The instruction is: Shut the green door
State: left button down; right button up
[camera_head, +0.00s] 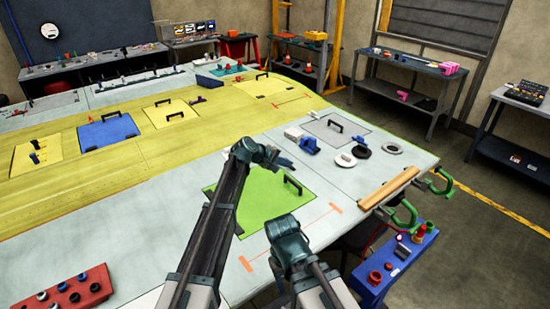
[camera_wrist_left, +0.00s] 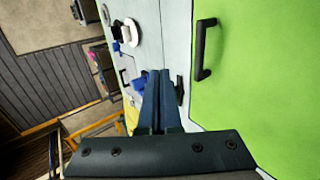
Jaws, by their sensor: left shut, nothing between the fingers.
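The green door (camera_head: 262,207) lies in the grey wing surface and looks about flat in the head view. I cannot tell if it is fully flush. Its black handle (camera_head: 293,185) stands near its right edge. In the left wrist view the green door (camera_wrist_left: 250,95) fills the right side, with the handle (camera_wrist_left: 204,48) on it. My left gripper (camera_head: 285,163) is by the door's far edge, shut and empty. Its fingers (camera_wrist_left: 157,74) point along the grey surface beside the door. Part of the door is hidden behind my left arm. My right arm shows at the bottom, but its gripper does not.
Beyond the door are a grey hatch (camera_head: 335,130), blue clamp (camera_head: 310,146) and round discs (camera_head: 361,152). A wooden bar (camera_head: 389,187) and green clamps (camera_head: 440,181) line the right edge. A blue tray (camera_head: 395,262) and a red tray (camera_head: 68,299) are nearer.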

aim_at(293, 182)
pick_arm(q)
jog(key=shift+g+y, duration=0.6)
jog(key=shift+y, duration=0.2)
jog(key=f+b, duration=0.1)
jog(key=f, duration=0.1)
jog(key=w+d+f+b, duration=0.1)
jog(key=f, duration=0.1)
jog(key=d+f+b, duration=0.1)
jog(key=f, duration=0.2)
jog(key=shift+w+d+f+b, duration=0.1)
jog(key=shift+w+d+b, duration=0.1)
jog(key=shift+w+b, duration=0.15)
pick_arm(e)
notch_tip(293, 182, down, 4)
jog(key=shift+f, duration=0.2)
pick_arm(q)
jog(key=shift+d+f+b, duration=0.15)
jog(key=shift+f+b, duration=0.4)
jog(key=shift+b, duration=0.1)
pick_arm(e)
jog(key=shift+f, duration=0.6)
pick_arm(q)
jog(key=shift+s, duration=0.1)
